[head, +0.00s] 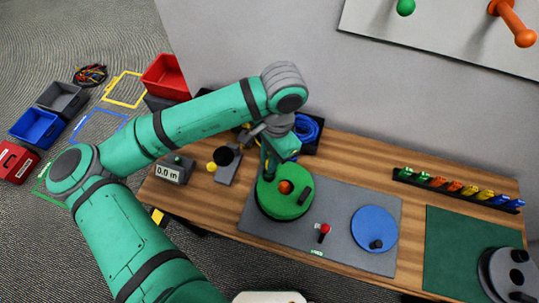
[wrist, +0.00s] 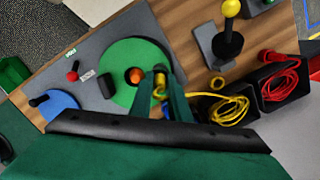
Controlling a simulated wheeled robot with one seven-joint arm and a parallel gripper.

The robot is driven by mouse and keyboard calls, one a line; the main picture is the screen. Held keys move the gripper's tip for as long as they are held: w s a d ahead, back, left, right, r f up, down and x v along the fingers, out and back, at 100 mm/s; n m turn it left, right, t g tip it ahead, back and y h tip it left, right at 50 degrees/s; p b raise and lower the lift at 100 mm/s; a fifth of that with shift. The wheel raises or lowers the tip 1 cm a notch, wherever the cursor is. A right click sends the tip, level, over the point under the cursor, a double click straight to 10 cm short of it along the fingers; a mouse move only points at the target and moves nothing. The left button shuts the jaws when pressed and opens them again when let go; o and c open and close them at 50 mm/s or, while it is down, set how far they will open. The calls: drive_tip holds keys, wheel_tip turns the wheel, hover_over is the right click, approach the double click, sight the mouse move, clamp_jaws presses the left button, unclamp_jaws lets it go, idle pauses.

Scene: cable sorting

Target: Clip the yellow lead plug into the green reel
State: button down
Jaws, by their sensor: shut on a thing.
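The green reel (head: 272,207) lies flat on a grey mat, with an orange knob (head: 285,187) at its middle and a black block (head: 305,196) on its right side. The reel also shows in the wrist view (wrist: 128,50). My gripper (wrist: 162,85) is shut on the yellow lead plug (wrist: 160,79), over the reel's edge beside the orange knob. In the head view my gripper (head: 268,172) hides the plug. I cannot tell whether the plug touches the reel.
A blue disc (head: 373,226) and a red-topped lever (head: 324,231) sit on the grey mat (head: 345,205). A black stand with a yellow ball (wrist: 230,9) and a bin of red cable (wrist: 282,84) are close by. A rack of coloured plugs (head: 455,188) lies at the right back.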

drive_tip(key=shift+w+f, duration=0.15)
drive_tip(key=shift+f, duration=1.65)
drive_tip(key=shift+f, duration=0.3)
drive_tip(key=c, duration=1.6)
unclamp_jaws()
drive_tip(key=shift+w+a, duration=0.1)
drive_tip(key=shift+d+r, duration=0.25)
drive_tip(key=shift+r, duration=0.3)
drive_tip(key=r, duration=0.9)
drive_tip(key=shift+w+d+r, duration=0.3)
drive_tip(key=shift+r, duration=0.05)
